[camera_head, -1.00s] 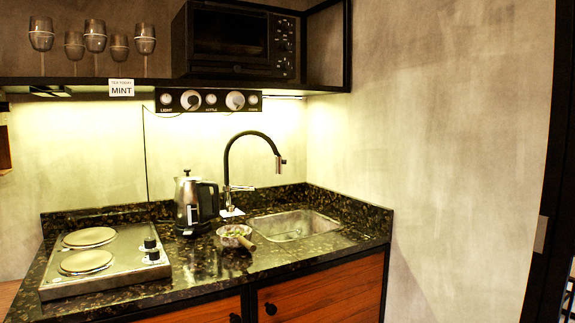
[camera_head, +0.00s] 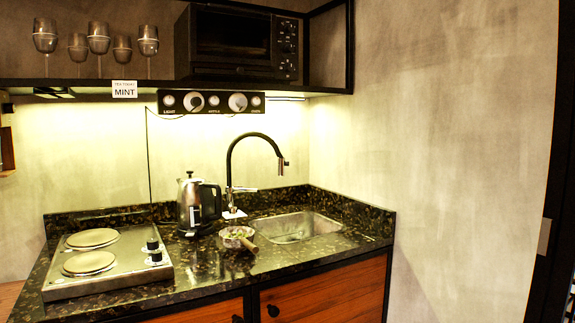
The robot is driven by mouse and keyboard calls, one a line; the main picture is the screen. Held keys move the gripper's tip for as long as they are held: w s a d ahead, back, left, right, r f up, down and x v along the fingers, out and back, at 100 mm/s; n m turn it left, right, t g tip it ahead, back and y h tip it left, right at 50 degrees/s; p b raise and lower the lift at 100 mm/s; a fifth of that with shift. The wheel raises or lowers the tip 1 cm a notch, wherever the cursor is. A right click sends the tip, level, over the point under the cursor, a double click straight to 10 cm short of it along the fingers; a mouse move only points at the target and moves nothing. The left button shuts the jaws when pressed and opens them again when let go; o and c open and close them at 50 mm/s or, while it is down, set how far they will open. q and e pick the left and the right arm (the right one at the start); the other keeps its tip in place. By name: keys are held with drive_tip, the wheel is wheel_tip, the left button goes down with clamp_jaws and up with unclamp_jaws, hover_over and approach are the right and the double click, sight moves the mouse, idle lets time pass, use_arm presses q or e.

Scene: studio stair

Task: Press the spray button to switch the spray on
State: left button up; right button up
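A black faucet (camera_head: 233,160) with a high arched neck stands behind the sink (camera_head: 295,228). Its spray head (camera_head: 282,165) hangs at the end of the neck above the sink. The spray button is too small to make out. No water shows coming from the head. Neither of my grippers is in view.
A steel kettle (camera_head: 190,203) and a small bowl (camera_head: 236,236) with a handled tool stand left of the sink. A two-plate hob (camera_head: 110,275) is at the counter's left. A control panel (camera_head: 211,103) hangs under the shelf, which holds several glasses and an oven (camera_head: 233,40).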

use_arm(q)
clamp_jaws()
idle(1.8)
